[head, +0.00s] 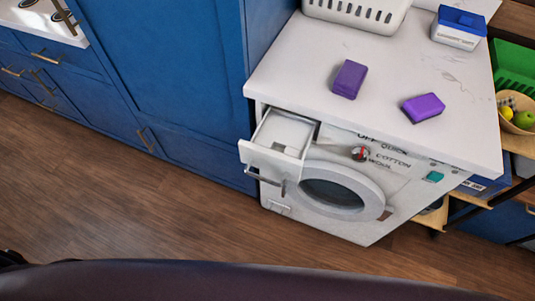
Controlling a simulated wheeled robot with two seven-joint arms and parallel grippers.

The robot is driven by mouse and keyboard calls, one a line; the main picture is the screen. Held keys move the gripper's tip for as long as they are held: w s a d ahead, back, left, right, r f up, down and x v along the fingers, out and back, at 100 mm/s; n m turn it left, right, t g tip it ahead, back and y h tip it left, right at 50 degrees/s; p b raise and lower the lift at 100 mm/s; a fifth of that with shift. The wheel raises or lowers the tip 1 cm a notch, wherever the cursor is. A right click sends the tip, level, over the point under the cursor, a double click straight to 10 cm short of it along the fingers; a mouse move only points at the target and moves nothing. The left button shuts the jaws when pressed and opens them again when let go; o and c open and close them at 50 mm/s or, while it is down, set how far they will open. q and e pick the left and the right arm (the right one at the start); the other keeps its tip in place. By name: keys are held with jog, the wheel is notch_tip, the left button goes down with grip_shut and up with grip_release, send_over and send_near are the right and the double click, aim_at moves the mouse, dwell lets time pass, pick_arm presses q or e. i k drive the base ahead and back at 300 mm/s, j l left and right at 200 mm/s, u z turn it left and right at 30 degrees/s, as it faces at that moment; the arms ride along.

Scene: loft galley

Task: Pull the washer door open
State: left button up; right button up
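The white washer (400,205) stands under the white counter, to the right of the blue cabinets. Its round door (376,190) has a thick white ring and dark glass, and it looks shut against the front. The detergent drawer (283,133) at the washer's upper left is pulled out and looks empty. A grey bar handle (264,178) shows just below the drawer front, left of the door; I cannot tell which part it belongs to. A red-marked dial (360,154) sits above the door. Neither of my grippers is in view.
Two purple blocks (350,79) (423,107) lie on the counter (300,75). A white basket (358,15) and a blue-lidded tub (459,27) stand behind them. A shelf with a fruit bowl (518,119) is at the right. The wooden floor (150,205) before the washer is clear.

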aim_at(376, 206)
jog(key=z, duration=0.7)
